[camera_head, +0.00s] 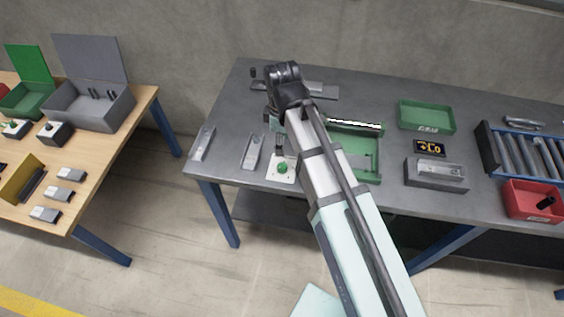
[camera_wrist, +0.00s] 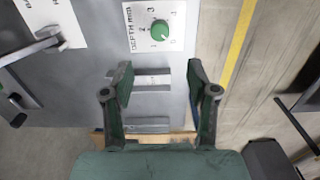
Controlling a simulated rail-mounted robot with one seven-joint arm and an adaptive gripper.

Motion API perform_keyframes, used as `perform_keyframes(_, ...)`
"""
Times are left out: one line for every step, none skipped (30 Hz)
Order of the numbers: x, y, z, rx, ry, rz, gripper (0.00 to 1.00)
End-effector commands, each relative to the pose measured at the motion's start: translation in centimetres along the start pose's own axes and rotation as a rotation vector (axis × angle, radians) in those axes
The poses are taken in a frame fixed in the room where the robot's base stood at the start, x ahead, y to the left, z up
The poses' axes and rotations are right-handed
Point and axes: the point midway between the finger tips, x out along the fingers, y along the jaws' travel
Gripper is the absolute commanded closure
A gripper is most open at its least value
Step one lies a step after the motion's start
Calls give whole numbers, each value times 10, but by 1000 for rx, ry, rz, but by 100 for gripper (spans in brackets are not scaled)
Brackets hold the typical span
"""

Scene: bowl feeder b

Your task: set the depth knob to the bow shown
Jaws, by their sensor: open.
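The green depth knob (camera_head: 282,168) sits on a white plate near the front edge of the grey table. In the wrist view the knob (camera_wrist: 160,29) is on a white card marked "DEPTH (mm)" with numbers around it, beyond my fingertips; its pointer is too small to read surely. My gripper (camera_wrist: 161,84) is open and empty, its two dark green fingers apart and clear of the knob. A small dark display (camera_head: 430,148) on the table shows orange characters that seem to read +1.0.
A green tray (camera_head: 362,171) lies partly behind my arm. A grey block (camera_head: 436,175), a green bin (camera_head: 427,116), a red bin (camera_head: 533,200) and a roller rack (camera_head: 519,153) stand to the right. Metal pieces (camera_head: 252,152) lie left of the knob.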

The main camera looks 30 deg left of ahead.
Motion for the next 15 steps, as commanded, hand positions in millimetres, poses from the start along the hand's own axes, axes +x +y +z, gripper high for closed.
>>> perform_keyframes(7, -1, 1, 0, -1, -2, 41)
perform_keyframes(12, -1, 1, 1, -1, -2, 41)
perform_keyframes(18, -1, 1, 1, -1, -2, 41)
perform_keyframes(22, -1, 1, 1, -1, -2, 41)
perform_keyframes(27, -1, 1, 1, -1, -2, 41)
perform_keyframes(33, -1, 1, 1, -1, -2, 41)
perform_keyframes(37, -1, 1, 1, -1, -2, 41)
perform_keyframes(42, 0, 0, 1, -1, -2, 41)
perform_keyframes(47, 0, 1, 1, -1, -2, 41)
perform_keyframes(52, 0, 1, 1, -1, -2, 41)
perform_keyframes(56, 0, 1, 1, -1, -2, 41)
perform_keyframes(62, -1, 1, 1, -1, -2, 41)
perform_keyframes(66, 0, 0, 1, -1, -2, 41)
perform_keyframes(71, 0, 0, 1, -1, -1, 41)
perform_keyframes(76, 0, 0, 1, -1, -2, 41)
